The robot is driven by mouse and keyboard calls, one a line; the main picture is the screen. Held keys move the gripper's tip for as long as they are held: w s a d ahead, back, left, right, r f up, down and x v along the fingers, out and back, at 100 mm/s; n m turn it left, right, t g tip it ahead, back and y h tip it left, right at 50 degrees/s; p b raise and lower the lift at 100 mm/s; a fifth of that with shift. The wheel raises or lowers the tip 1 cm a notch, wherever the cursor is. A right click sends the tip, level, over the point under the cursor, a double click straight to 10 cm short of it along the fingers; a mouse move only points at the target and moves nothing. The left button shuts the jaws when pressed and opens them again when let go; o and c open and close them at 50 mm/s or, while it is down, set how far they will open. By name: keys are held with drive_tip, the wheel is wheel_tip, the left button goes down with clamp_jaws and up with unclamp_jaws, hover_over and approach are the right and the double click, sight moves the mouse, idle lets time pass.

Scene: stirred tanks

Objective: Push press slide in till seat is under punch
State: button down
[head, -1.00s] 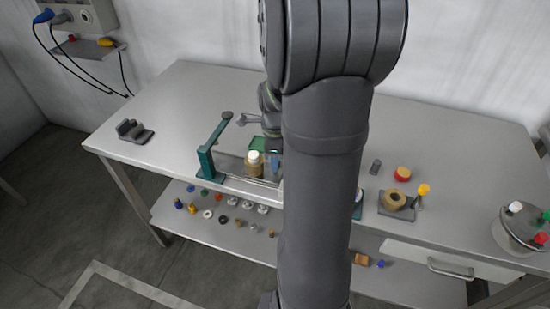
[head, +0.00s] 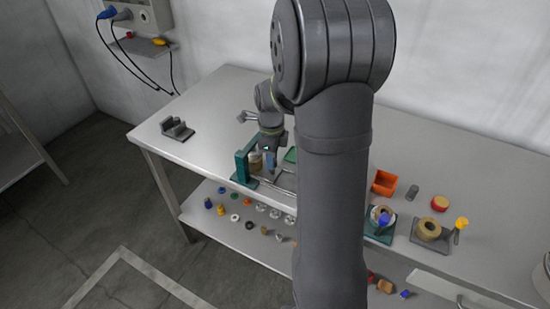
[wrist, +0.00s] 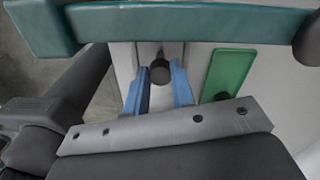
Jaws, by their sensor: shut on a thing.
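The teal press (head: 243,166) stands near the table's front edge. A tan, jar-like piece (head: 256,160) sits on the slide close beside the press upright. My gripper (head: 270,157) is low at the slide, just right of the tan piece, with a blue finger showing. In the wrist view the blue fingers (wrist: 158,74) stand either side of a dark round piece (wrist: 160,71) below the teal press arm (wrist: 180,25). I cannot tell whether that piece is the slide's handle or the punch. The seat is hidden there.
A green plate (wrist: 229,86) lies right of the fingers. An orange bin (head: 384,183), a red-topped piece (head: 440,203) and a tan ring on a stand (head: 429,229) are to the right. A grey bracket (head: 177,130) is at left. The tabletop between bracket and press is clear.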

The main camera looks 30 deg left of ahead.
drive_tip(key=c, duration=1.2)
unclamp_jaws()
drive_tip(key=shift+a, duration=0.2)
wheel_tip(320, 180, up, 18)
drive_tip(key=shift+f, duration=0.25)
wheel_tip(320, 180, down, 18)
drive_tip(key=shift+r, duration=0.2)
drive_tip(key=shift+d, duration=0.25)
